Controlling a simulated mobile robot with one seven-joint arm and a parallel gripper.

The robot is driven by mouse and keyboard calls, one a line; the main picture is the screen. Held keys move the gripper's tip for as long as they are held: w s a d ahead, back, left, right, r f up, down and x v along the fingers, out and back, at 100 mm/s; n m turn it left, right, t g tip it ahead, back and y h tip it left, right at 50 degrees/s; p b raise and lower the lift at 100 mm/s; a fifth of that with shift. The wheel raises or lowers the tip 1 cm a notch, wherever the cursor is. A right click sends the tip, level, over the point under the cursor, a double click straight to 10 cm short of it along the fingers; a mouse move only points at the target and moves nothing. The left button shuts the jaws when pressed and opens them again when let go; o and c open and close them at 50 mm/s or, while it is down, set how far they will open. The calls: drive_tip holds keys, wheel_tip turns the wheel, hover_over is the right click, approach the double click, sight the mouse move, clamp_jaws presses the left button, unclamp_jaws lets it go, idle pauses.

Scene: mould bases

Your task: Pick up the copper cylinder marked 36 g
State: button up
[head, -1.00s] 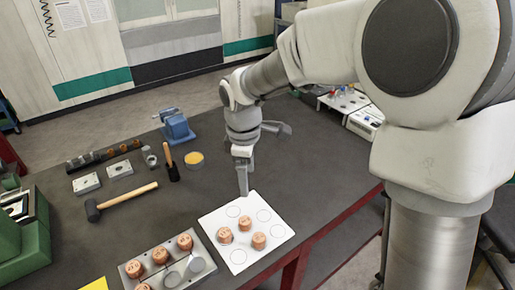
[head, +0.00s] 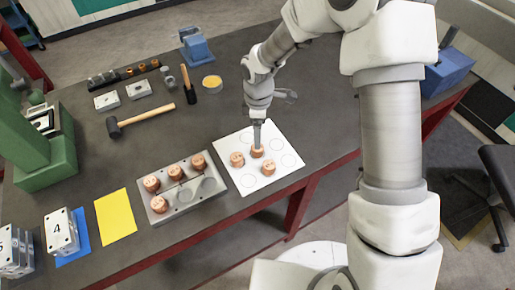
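Three small copper cylinders stand on a white sheet (head: 288,182) printed with circles: a left one (head: 237,160), a back one (head: 257,153) and a front right one (head: 268,169). More copper cylinders sit in a grey block (head: 172,213) to the left, among them one at its back right (head: 198,160). Their tops bear dark marks too small to read, so I cannot tell which is 36 g. My gripper (head: 257,144) points down at the back cylinder on the sheet, its tip at or just above the top. Whether its fingers are open or shut is unclear.
A yellow sheet (head: 115,216) and metal blocks, one marked 4 (head: 61,233), lie left. The table's red front edge (head: 235,214) is close to the white sheet.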

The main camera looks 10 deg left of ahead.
drive_tip(key=shift+s+a+f+p, duration=0.1)
drive_tip(key=shift+f+p, duration=0.25)
drive_tip(key=shift+f, duration=1.2)
drive_tip(key=shift+s+a+f+p, duration=0.1)
drive_tip(key=shift+f+p, duration=0.2)
drive_tip(key=shift+f, duration=1.2)
drive_tip(key=shift+c, duration=0.3)
clamp_jaws()
drive_tip(key=shift+r, duration=0.1)
